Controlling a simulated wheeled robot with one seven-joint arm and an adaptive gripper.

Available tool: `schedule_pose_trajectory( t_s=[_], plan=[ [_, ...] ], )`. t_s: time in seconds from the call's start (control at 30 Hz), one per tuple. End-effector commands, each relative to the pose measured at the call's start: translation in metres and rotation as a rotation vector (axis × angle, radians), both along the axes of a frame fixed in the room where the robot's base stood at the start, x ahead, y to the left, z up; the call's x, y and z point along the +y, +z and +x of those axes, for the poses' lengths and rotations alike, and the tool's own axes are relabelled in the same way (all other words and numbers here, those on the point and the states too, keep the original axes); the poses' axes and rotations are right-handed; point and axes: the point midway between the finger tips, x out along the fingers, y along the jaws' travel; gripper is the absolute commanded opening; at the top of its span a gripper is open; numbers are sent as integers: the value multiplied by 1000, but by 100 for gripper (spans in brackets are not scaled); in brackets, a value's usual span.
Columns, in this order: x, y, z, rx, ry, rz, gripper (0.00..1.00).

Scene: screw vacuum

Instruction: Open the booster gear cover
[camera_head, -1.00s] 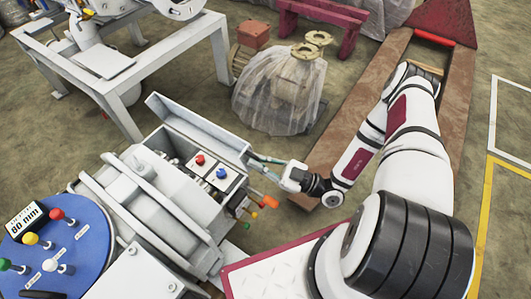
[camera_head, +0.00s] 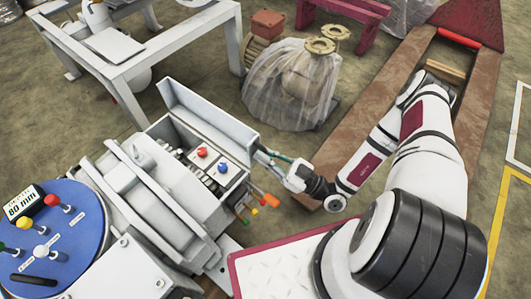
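The booster gear cover (camera_head: 207,113) is a pale grey lid standing raised along the far edge of the grey gear box (camera_head: 150,200). The box is open on top and shows a red knob (camera_head: 202,152) and a blue knob (camera_head: 222,167) on light plates, with gear-like parts beside them. My gripper (camera_head: 268,156) is at the right end of the raised cover, its fingers close to or touching that end. The fingers are small and partly merged with the cover edge, so I cannot tell whether they are open or shut.
A blue round panel (camera_head: 85,222) with coloured levers is at the lower left. Orange, yellow and green handles (camera_head: 262,202) stick out below my gripper. A white table (camera_head: 150,50) and a plastic-wrapped object (camera_head: 290,90) stand behind. A red-edged plate (camera_head: 270,265) lies in front.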

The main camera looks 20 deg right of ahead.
Motion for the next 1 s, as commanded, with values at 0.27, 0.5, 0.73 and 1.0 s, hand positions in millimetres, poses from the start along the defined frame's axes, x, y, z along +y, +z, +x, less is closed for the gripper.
schedule_pose_trajectory(
  t_s=[0.27, 0.5, 0.73, 1.0],
  plan=[
    [0, 0, 0, -1, 0, 0, 18],
    [-11, -6, -8, -1, -2, -1, 18],
    [-43, -23, -36, 0, -4, -2, 18],
    [-75, -40, -64, 0, 0, -1, 18]
  ],
)
